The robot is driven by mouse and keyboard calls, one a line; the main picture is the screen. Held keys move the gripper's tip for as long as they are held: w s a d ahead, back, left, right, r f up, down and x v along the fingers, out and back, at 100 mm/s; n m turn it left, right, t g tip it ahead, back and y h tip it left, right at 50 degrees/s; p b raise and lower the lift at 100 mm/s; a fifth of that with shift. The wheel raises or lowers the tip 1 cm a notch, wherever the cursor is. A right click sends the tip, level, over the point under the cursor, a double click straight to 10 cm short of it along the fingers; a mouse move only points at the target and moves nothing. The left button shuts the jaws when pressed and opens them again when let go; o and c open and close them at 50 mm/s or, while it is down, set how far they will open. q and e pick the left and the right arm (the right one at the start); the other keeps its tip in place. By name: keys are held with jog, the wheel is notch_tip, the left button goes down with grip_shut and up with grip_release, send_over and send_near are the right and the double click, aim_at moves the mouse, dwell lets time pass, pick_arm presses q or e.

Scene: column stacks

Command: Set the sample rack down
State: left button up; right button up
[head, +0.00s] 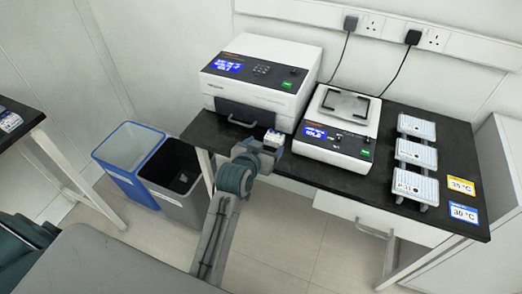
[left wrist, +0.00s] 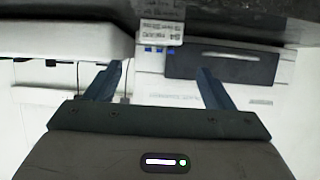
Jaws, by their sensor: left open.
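A small white sample rack (head: 273,138) with a little blue on it is at the front edge of the black bench (head: 340,180), between the two machines. It also shows at the top of the left wrist view (left wrist: 162,25), with a printed label facing me. My left gripper (head: 268,147) is at the rack in the head view, partly overlapping it. In the left wrist view its two fingers (left wrist: 158,80) are wide apart, with no rack between the visible parts. The rack's base and any contact with the fingers are hard to make out. My right gripper is not in view.
A large white machine (head: 262,75) stands behind left, and a shaker-like machine (head: 338,125) stands to the right. Several white plates, one at the front (head: 415,188), sit at the bench's right beside temperature cards (head: 463,212). Blue (head: 128,150) and grey (head: 178,185) bins stand left.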

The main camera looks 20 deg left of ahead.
pick_arm(q)
jog(key=shift+o, duration=0.4)
jog(key=shift+v, duration=1.05)
jog(key=g+p, duration=0.5)
jog(key=p, duration=0.6)
send_near(274, 137)
jog(key=x, duration=0.3)
jog(key=shift+w+d+f, duration=0.15)
jog(key=shift+d+f, duration=0.15)
jog(key=shift+w+f, duration=0.25)
jog(key=shift+w, duration=0.05)
jog(key=x, duration=0.1)
jog(key=p+x, duration=0.2)
jog(key=x, duration=0.1)
jog(key=shift+a, duration=0.3)
jog(key=shift+w+f, duration=0.2)
jog(key=shift+f, duration=0.05)
